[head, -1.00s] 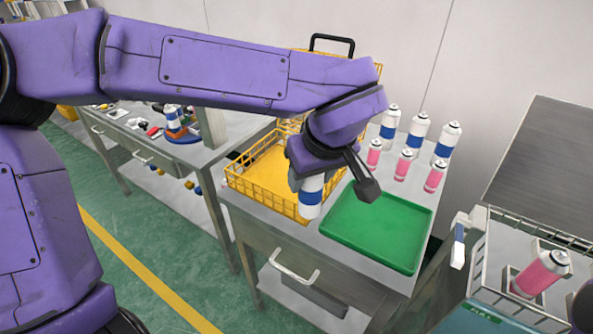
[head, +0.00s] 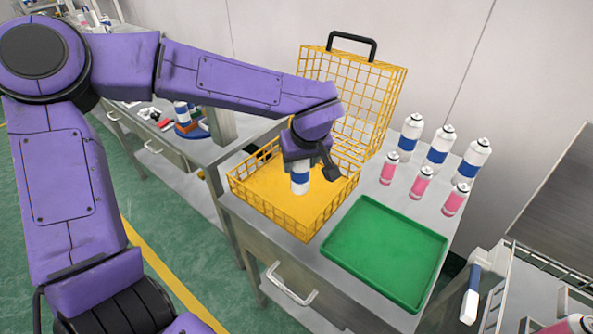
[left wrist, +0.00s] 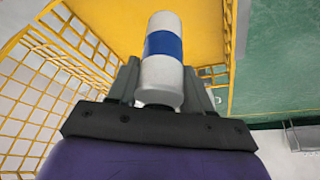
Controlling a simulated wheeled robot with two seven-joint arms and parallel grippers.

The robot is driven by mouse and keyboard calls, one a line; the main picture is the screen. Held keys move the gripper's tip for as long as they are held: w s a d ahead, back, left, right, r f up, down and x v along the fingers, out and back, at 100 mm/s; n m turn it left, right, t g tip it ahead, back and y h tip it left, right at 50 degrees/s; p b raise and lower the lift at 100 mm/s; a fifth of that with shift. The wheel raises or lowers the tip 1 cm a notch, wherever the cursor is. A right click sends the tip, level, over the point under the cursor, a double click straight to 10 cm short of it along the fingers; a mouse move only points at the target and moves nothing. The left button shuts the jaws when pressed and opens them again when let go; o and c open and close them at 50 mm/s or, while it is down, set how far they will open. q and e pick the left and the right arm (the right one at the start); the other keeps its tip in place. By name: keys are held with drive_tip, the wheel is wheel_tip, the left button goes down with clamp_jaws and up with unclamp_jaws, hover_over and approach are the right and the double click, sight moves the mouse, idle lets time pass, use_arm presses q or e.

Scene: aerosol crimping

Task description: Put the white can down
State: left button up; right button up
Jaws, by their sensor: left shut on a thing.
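The white can (head: 300,181) with a blue band is in my left gripper (head: 306,163), over the yellow wire basket (head: 308,224) in the head view. In the left wrist view the can (left wrist: 162,75) sits between the two fingers of the left gripper (left wrist: 163,88), which are shut on it. The yellow basket floor (left wrist: 203,30) shows beyond the can. Whether the can's base touches the floor, I cannot tell. My right gripper is not in view.
A green tray (head: 384,250) lies empty right of the basket on the metal table. Several white-and-blue cans (head: 439,147) and pink cans (head: 421,184) stand behind it. The basket's open lid (head: 353,92) rises at the back.

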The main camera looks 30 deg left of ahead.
sight(296, 174)
use_arm(q)
drive_tip(key=shift+w+a+f, duration=0.3)
drive_tip(key=shift+a+f, duration=0.15)
drive_tip(key=shift+f, duration=0.25)
drive_tip(key=f, duration=0.3)
drive_tip(key=shift+a+f, duration=0.3)
drive_tip(key=shift+w, duration=0.15)
drive_tip(key=o, duration=0.7)
drive_tip(key=shift+f, duration=0.15)
drive_tip(key=o, duration=0.4)
drive_tip(key=v, duration=1.2)
drive_tip(key=shift+d, duration=0.1)
